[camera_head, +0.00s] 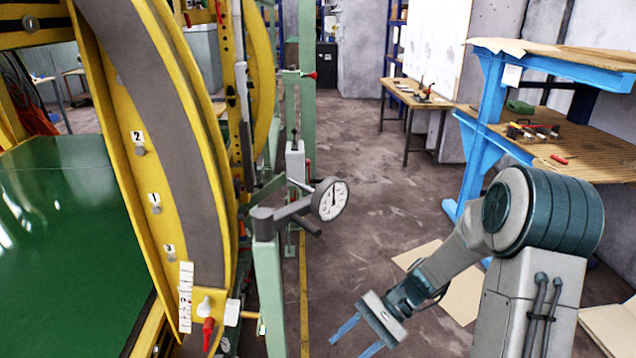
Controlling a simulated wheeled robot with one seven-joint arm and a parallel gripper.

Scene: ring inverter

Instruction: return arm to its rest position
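My gripper (358,338) is at the lower middle of the head view, at the end of my bent grey and teal arm. Its two blue fingers are spread apart with nothing between them, and they point down and to the left. It hangs in free space over the brown floor, apart from the machine on the left and the blue workbench on the right.
A yellow ring frame (128,165) with numbered knobs stands at left beside a green surface (75,240). A blue workbench (490,90) stands at right. Cardboard (462,290) lies on the floor. The middle aisle is clear.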

